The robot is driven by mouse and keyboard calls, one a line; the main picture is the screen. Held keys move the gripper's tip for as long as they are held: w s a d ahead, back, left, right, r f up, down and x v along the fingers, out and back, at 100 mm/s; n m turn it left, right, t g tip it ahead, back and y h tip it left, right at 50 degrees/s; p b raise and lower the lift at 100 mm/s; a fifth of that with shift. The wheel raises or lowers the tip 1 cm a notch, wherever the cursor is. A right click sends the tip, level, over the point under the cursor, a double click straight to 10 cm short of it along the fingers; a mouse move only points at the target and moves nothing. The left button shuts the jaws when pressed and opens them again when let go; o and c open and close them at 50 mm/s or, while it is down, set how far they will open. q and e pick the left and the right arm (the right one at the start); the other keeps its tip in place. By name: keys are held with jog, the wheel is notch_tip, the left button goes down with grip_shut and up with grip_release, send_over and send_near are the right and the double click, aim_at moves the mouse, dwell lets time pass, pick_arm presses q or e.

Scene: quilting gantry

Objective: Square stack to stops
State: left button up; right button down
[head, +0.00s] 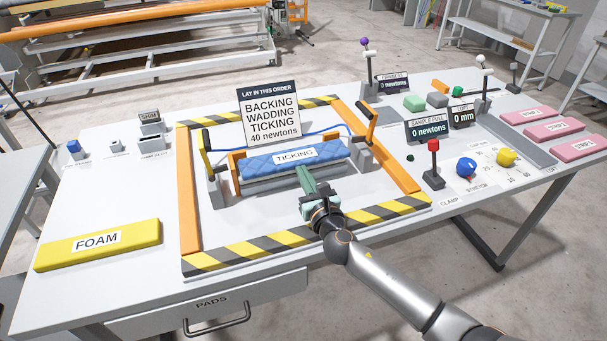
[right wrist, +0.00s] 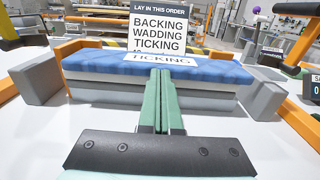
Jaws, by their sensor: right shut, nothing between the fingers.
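The stack lies in the middle of the striped frame, with the blue quilted ticking (head: 270,167) on top, labelled TICKING, over pale layers. It also shows in the right wrist view (right wrist: 100,64). Orange stops (head: 236,178) stand around its back and left end. Grey blocks (head: 214,190) stand at its left and right (right wrist: 265,101) ends. My right gripper (head: 306,172) is shut and empty, its green fingers (right wrist: 159,80) pointing at the stack's front edge. The fingertips overlap that edge in the picture; I cannot tell whether they touch. My left gripper is not in view.
A sign (head: 268,115) giving the layer order stands behind the stack. Black-handled clamps (head: 206,145) flank it. A yellow foam block (head: 98,244) lies at left. A red-topped clamp lever (head: 433,160) and dials (head: 466,168) are at right. White tabletop inside the frame is clear in front.

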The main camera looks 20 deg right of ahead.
jog(key=shift+w, duration=0.2)
jog(key=shift+w, duration=0.6)
jog(key=shift+w+r, duration=0.1)
jog(key=shift+r, duration=0.1)
jog(key=shift+d, duration=0.1)
